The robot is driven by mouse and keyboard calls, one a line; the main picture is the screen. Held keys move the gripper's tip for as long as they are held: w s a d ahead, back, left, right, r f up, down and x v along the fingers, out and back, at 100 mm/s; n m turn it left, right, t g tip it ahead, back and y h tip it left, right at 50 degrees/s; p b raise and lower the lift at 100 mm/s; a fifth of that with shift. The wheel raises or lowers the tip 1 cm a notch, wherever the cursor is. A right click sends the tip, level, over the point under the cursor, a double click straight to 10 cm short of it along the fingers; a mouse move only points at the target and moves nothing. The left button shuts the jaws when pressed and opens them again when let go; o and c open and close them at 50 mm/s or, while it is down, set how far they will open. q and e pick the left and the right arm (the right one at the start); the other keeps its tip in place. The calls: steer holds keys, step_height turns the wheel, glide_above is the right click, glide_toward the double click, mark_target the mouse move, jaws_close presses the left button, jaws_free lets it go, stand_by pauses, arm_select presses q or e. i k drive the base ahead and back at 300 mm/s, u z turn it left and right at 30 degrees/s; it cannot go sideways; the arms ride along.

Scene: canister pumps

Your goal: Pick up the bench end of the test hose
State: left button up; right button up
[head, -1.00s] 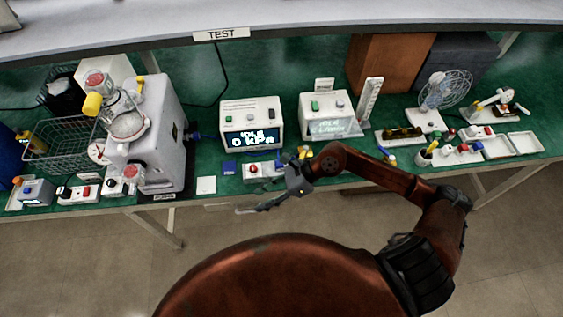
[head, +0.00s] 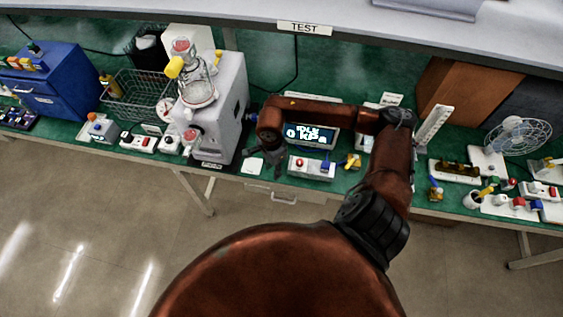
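My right gripper (head: 264,158) hangs at the bench's front edge, just right of the white pump machine (head: 216,110). Its dark fingers look spread apart, with nothing visible between them. The test hose and its bench end cannot be made out; my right forearm and gripper cover part of the bench beside the machine. A pressure meter (head: 309,136), its display partly readable as "IDLE 0 kPa", stands behind my forearm. My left gripper is not in view.
A white square pad (head: 251,166) lies just beside the gripper. A small box with a red button (head: 312,168) sits to its right. A wire basket (head: 140,92) and a blue cabinet (head: 57,82) are at left. A fan (head: 517,135) stands at right.

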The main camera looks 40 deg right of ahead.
mark_target(325, 167)
steer(key=u, duration=2.3)
steer(key=k, duration=1.95)
steer(key=z, duration=0.9)
